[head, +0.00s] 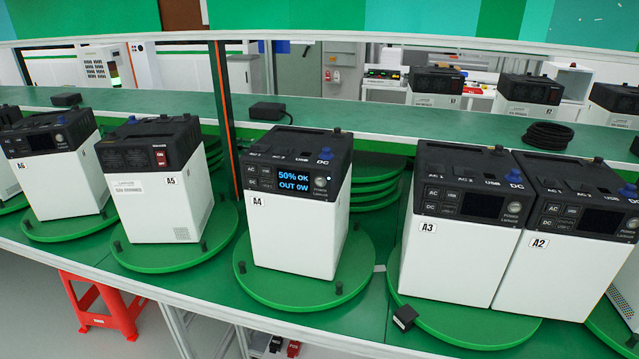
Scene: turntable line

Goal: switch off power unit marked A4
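The power unit marked A4 (293,225) stands upright near the middle of the head view, a white box with a black top. It sits on a round green turntable (265,285). A blue knob (335,131) is on top near "DC". Neither of my grippers shows in the head view.
Unit A5 (160,200) stands left of A4, with a red switch facing me. Units A3 (450,255) and A2 (560,270) stand close together at right, with dark screens. A dark post (226,120) rises behind A4. A small black block (405,317) lies near A3.

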